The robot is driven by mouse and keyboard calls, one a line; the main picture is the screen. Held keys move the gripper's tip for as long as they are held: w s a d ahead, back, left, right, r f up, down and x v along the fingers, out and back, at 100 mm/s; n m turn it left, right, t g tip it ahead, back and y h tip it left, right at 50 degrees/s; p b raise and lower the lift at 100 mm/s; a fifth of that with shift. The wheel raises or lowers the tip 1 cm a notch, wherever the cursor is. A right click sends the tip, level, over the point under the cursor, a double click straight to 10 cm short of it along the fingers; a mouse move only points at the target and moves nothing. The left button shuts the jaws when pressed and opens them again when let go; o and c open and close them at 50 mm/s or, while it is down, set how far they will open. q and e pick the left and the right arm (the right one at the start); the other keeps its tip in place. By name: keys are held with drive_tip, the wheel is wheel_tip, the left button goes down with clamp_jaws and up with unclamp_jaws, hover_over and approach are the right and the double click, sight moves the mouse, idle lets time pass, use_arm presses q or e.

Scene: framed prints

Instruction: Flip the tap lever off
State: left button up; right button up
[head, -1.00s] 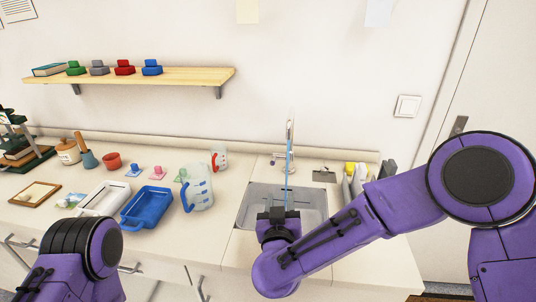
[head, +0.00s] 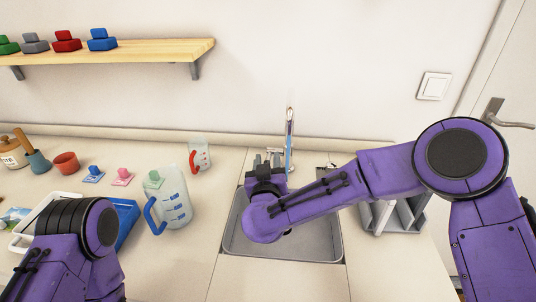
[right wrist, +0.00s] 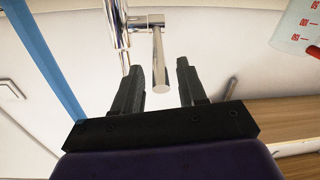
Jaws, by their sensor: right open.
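The chrome tap (head: 290,120) stands behind the sink, with a blue stream (head: 288,160) below its spout. In the right wrist view, the tap's chrome lever (right wrist: 160,62) is a short cylinder hanging from its mount. The blue stream (right wrist: 50,55) is at the left there. My right gripper (head: 267,160) is at the tap, left of the stream. In the right wrist view, the right gripper (right wrist: 160,74) is open, with the lever's end between its fingertips and gaps on both sides. Contact is not visible. My left gripper is out of view; only its arm shows.
The sink (head: 305,240) lies below my right arm. A measuring jug (head: 175,200) stands left of it, with a smaller red-handled cup (head: 200,157) behind. A grey rack (head: 405,215) stands to the right. A shelf (head: 120,62) is on the wall.

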sight(269, 153)
drive_tip(key=w, duration=0.2)
drive_tip(key=shift+w+d+f, duration=0.1)
drive_tip(key=shift+w+f, duration=0.05)
drive_tip(key=shift+w, duration=0.2)
drive_tip(key=shift+s, duration=0.1)
clamp_jaws()
drive_tip(key=r+g+p, duration=0.1)
drive_tip(key=p, duration=0.3)
drive_tip(key=w+r+g+p, duration=0.1)
drive_tip(key=r+p, duration=0.1)
drive_tip(key=p, duration=0.3)
drive_tip(key=shift+d+g, duration=0.1)
drive_tip(key=shift+g, duration=0.2)
drive_tip(key=g+p, duration=0.1)
drive_tip(key=p, duration=0.2)
drive_tip(key=w+g+p, duration=0.1)
drive_tip(key=p, duration=0.2)
drive_tip(key=r+g+y+p, duration=0.1)
drive_tip(key=p, duration=0.3)
drive_tip(key=shift+w+d, duration=0.2)
drive_tip(key=shift+w, duration=0.1)
drive_tip(key=shift+w+f+g+p, duration=0.25)
drive_tip(key=shift+g+p, duration=0.35)
drive_tip(key=shift+p, duration=0.1)
unclamp_jaws()
drive_tip(key=shift+f, duration=0.1)
